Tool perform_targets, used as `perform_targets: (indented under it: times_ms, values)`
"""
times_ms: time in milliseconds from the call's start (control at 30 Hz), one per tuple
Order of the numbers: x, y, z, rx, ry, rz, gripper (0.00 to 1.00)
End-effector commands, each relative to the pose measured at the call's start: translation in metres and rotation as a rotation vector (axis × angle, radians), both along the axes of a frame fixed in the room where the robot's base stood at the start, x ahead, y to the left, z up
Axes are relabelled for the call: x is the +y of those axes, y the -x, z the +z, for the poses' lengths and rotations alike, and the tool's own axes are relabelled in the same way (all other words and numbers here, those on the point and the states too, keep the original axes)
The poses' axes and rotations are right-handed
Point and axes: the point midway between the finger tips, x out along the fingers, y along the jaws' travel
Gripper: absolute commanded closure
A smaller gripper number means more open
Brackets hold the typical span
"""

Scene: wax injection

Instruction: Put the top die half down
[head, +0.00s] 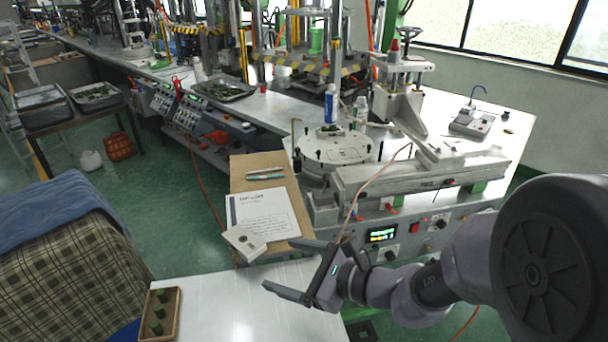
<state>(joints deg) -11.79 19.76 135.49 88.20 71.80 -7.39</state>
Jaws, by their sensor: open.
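A pale grey block with a small dark hole, which looks like a die half (245,241), lies flat at the near end of the brown board, over the lower edge of a printed sheet. I cannot tell whether it is one half or two stacked. My gripper (292,267) is open and empty, with its fingers spread and pointing left. It is just right of and nearer than the block, apart from it in the picture. No other die half can be made out.
The brown board (262,180) carries the printed sheet (265,219) and pens. A wooden tray (174,325) with green pieces sits on the white table (235,300), whose middle is clear. The injection machine (337,150) with its round plate stands behind my gripper.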

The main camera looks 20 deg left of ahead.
Motion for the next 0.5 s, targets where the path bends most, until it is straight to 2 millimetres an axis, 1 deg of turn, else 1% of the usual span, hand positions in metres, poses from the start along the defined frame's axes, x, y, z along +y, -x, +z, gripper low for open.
perform_targets:
  times_ms: [33, 100, 200, 267, 500]
  values:
    - [0.004, -0.016, -0.022, 0.069, -0.038, -0.074, 0.18]
    - [0.004, -0.035, -0.043, 0.135, -0.079, -0.172, 0.18]
    - [0.005, -0.049, -0.060, 0.176, -0.104, -0.244, 0.18]
    - [0.012, -0.055, -0.066, 0.181, -0.108, -0.255, 0.18]
    - [0.073, -0.085, -0.088, 0.178, -0.108, -0.251, 0.18]
